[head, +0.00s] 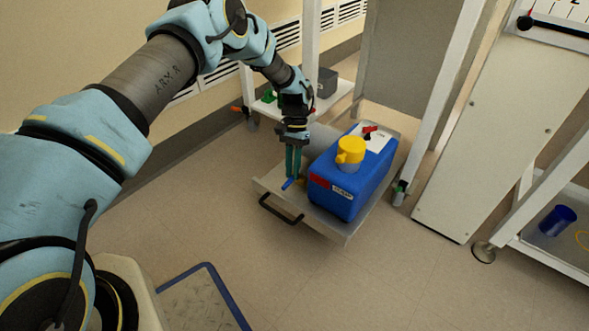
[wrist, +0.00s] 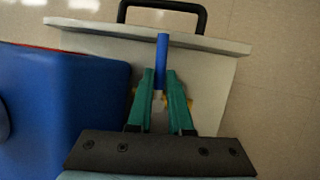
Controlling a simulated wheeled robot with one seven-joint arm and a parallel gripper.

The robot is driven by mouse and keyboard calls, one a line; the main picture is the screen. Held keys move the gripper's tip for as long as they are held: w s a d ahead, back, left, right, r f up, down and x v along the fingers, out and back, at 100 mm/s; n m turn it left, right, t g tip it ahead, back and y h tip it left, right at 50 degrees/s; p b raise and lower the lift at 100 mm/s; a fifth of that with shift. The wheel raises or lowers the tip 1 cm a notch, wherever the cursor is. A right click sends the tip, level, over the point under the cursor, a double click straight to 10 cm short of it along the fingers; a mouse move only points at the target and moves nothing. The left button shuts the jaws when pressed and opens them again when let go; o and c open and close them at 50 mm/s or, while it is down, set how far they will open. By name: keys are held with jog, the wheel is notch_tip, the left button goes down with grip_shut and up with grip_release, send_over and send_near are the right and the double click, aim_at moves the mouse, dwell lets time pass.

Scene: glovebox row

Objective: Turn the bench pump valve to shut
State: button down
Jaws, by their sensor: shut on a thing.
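The blue valve lever (head: 288,184) sticks out at the left side of the blue pump (head: 345,190), near the front of its low tray (head: 347,233). In the wrist view the lever (wrist: 162,50) points up the picture toward the tray's handle. My gripper (head: 292,170) reaches down from above, and its green fingers are shut on the lever; the wrist view shows my gripper (wrist: 160,75) with the lever between the fingertips. Small brass-yellow parts (wrist: 190,104) show beside the fingers. The rest of the valve body is hidden by the fingers.
The pump has a yellow cap (head: 350,150) on top and stands close beside my gripper. A black handle (head: 281,208) is on the tray's front edge. White frame posts (head: 308,50) rise behind. The floor (head: 330,290) in front is clear, apart from a blue-edged plate (head: 205,300).

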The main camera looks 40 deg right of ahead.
jog(key=shift+w+m, duration=0.2)
jog(key=shift+m, duration=0.3)
jog(key=c, duration=0.8)
grip_release()
jog(key=shift+c, duration=0.2)
jog(key=p+v, duration=0.2)
jog(key=v, duration=0.8)
jog(key=shift+d+r+p, duration=0.3)
jog(key=shift+r, duration=0.1)
